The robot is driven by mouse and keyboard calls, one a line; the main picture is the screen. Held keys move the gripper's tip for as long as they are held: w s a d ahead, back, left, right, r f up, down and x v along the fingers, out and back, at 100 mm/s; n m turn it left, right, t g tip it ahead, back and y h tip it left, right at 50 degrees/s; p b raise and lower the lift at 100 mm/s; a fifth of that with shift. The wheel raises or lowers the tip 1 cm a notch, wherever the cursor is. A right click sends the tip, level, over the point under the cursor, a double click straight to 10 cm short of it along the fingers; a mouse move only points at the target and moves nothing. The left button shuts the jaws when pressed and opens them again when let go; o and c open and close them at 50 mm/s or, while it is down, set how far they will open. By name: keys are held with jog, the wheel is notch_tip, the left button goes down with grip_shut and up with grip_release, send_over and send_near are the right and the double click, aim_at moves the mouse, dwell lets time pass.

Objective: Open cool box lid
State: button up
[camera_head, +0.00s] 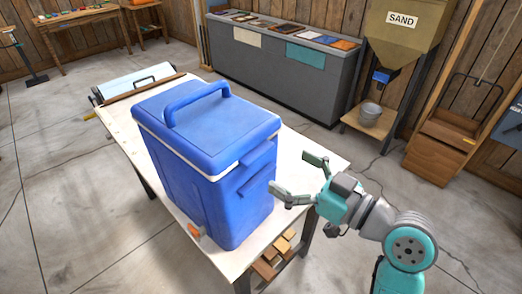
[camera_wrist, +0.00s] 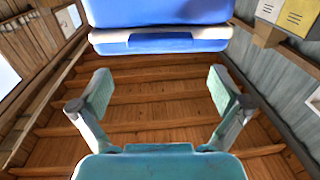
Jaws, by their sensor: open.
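The blue cool box (camera_head: 205,170) stands upright on a white-topped table in the head view. Its blue lid (camera_head: 215,118) is shut, with a white band along the seam and a raised carrying handle (camera_head: 196,97) on top. A blue ledge or latch (camera_head: 257,153) juts from the side facing my gripper. My gripper (camera_head: 293,174) is open and empty, just right of that side, with its fingers toward the box. In the wrist view, the two fingers are spread wide, and the blue box (camera_wrist: 165,40) with its pale band shows beyond them at the top. Nothing lies between the fingers.
The white table (camera_head: 118,128) has a roll (camera_head: 135,82) at its far end and an orange item (camera_head: 194,230) by the box. Wood blocks (camera_head: 275,252) lie below its near edge. A grey counter (camera_head: 270,72), sand hopper (camera_head: 400,35) and metal bucket (camera_head: 369,113) stand behind.

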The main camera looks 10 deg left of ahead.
aim_at(263, 154)
jog(key=x, duration=0.8)
jog(key=shift+w+a, duration=0.1)
jog(key=shift+a, duration=0.1)
jog(key=shift+c, duration=0.3)
